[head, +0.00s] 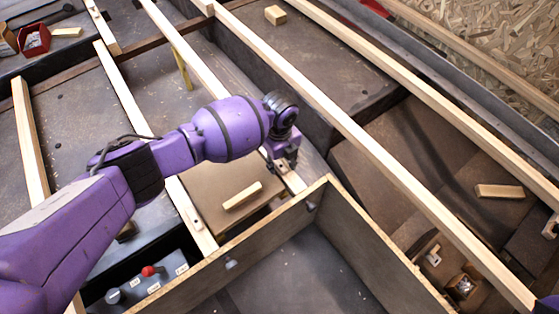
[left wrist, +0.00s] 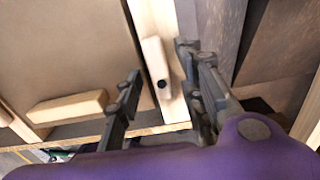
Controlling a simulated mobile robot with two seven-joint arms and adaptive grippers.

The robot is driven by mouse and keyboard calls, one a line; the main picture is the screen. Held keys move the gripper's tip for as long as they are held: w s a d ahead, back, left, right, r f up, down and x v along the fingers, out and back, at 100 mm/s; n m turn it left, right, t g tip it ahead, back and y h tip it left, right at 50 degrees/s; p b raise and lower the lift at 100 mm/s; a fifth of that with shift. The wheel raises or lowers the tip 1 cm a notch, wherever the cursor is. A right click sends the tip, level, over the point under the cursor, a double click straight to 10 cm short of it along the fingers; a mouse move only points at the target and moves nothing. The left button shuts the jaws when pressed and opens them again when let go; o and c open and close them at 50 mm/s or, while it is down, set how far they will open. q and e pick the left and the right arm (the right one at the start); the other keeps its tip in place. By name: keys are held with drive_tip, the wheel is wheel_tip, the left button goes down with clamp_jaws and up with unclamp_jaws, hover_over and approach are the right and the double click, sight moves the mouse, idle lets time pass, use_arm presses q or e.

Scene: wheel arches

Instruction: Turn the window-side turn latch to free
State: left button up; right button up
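A pale wooden turn latch (left wrist: 157,66) with a dark round pivot sits on a light wooden rail (left wrist: 150,15) in the left wrist view. It lies roughly along the rail, beside the edge of a brown panel (left wrist: 75,45). In the head view the panel (head: 200,188) carries a wooden bar (head: 243,196). My left gripper (left wrist: 166,98) is open, its fingers on either side of the latch, with no clear grip on it. In the head view the left gripper (head: 286,158) is over the rail and mostly hides the latch. My right gripper is not in view.
A wooden-walled box (head: 270,238) stands close in front of the left gripper. A grey control box (head: 150,287) with a red knob is at lower left. Long wooden rails (head: 350,125) cross the scene. Loose wood blocks (head: 499,191) lie at right.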

sight(279, 164)
use_arm(q)
wheel_tip(279, 164, up, 12)
idle(0.5)
idle(0.4)
